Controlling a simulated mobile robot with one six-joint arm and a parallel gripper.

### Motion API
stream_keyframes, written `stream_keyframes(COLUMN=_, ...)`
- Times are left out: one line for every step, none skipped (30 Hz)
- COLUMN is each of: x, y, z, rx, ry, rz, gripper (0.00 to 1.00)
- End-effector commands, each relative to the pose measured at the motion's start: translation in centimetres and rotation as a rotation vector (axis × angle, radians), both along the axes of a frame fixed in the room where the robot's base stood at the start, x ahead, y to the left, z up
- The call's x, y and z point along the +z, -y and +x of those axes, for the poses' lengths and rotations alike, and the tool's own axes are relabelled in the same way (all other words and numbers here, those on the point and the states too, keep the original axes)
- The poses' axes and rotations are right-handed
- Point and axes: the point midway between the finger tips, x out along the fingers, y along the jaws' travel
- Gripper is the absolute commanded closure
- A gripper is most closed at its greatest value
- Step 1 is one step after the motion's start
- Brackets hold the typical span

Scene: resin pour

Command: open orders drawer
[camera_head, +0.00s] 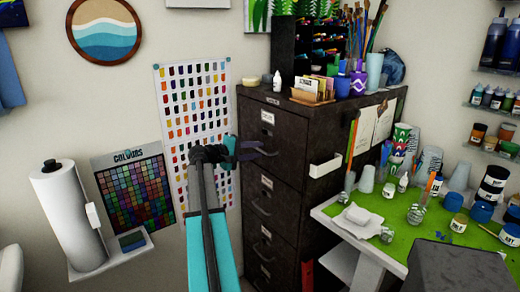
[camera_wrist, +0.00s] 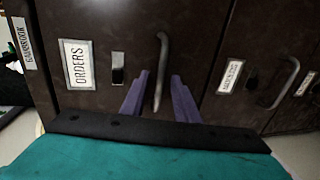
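The orders drawer (camera_wrist: 95,25) is the top drawer of a dark filing cabinet (camera_head: 316,185) and looks shut. Its white ORDERS label (camera_wrist: 76,63) shows in the wrist view, turned sideways. The drawer's curved metal handle (camera_wrist: 162,60) stands out from its face. My gripper (camera_wrist: 160,80) is open, with one purple finger on each side of the handle and a gap visible on both sides. In the head view my gripper (camera_head: 249,150) is at the left part of the top drawer's front. How deep the fingers reach past the handle is hard to tell.
More drawers lie below; the second one's handle (camera_wrist: 280,85) shows at right in the wrist view. Brushes, pots and a dark rack (camera_head: 307,45) stand on the cabinet. A green-topped table (camera_head: 400,235) with cups and jars is to the right. A paper roll (camera_head: 70,215) is at left.

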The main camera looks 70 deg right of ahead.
Motion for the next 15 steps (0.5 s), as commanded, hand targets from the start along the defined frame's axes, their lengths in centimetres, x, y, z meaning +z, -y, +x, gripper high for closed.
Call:
stream_keyframes(x=0.0, y=0.6, z=-0.3, rx=0.000, ry=-0.001, rz=0.001, gripper=0.72)
stream_keyframes(x=-0.1, y=0.8, z=-0.4, rx=0.000, ry=-0.001, rz=0.001, gripper=0.72)
stream_keyframes(x=-0.2, y=1.0, z=-0.6, rx=-0.001, ry=-0.001, rz=0.001, gripper=0.72)
stream_keyframes(x=-0.3, y=1.2, z=-0.7, rx=-0.001, ry=0.000, rz=0.001, gripper=0.72)
stream_keyframes(x=-0.3, y=1.3, z=-0.8, rx=-0.001, ry=-0.001, rz=0.001, gripper=0.72)
stream_keyframes(x=-0.4, y=1.5, z=-0.9, rx=-0.001, ry=-0.001, rz=0.001, gripper=0.72)
stream_keyframes(x=-0.4, y=1.6, z=-1.0, rx=-0.001, ry=-0.001, rz=0.001, gripper=0.72)
stream_keyframes(x=-0.4, y=1.6, z=-1.0, rx=0.000, ry=0.000, rz=0.000, gripper=0.72)
stream_keyframes(x=-0.4, y=1.7, z=-1.1, rx=0.000, ry=0.000, rz=0.000, gripper=0.72)
stream_keyframes(x=-0.5, y=1.7, z=-1.1, rx=0.000, ry=0.000, rz=0.000, gripper=0.72)
stream_keyframes(x=-0.5, y=1.7, z=-1.1, rx=0.000, ry=0.000, rz=0.000, gripper=0.72)
stream_keyframes(x=-0.5, y=1.7, z=-1.1, rx=0.001, ry=0.000, rz=0.000, gripper=0.72)
stream_keyframes(x=-0.5, y=1.7, z=-1.1, rx=0.001, ry=0.000, rz=0.000, gripper=0.72)
stream_keyframes(x=-0.5, y=1.7, z=-1.1, rx=0.001, ry=0.000, rz=0.000, gripper=0.72)
stream_keyframes(x=-0.5, y=1.7, z=-1.1, rx=0.001, ry=0.000, rz=0.000, gripper=0.72)
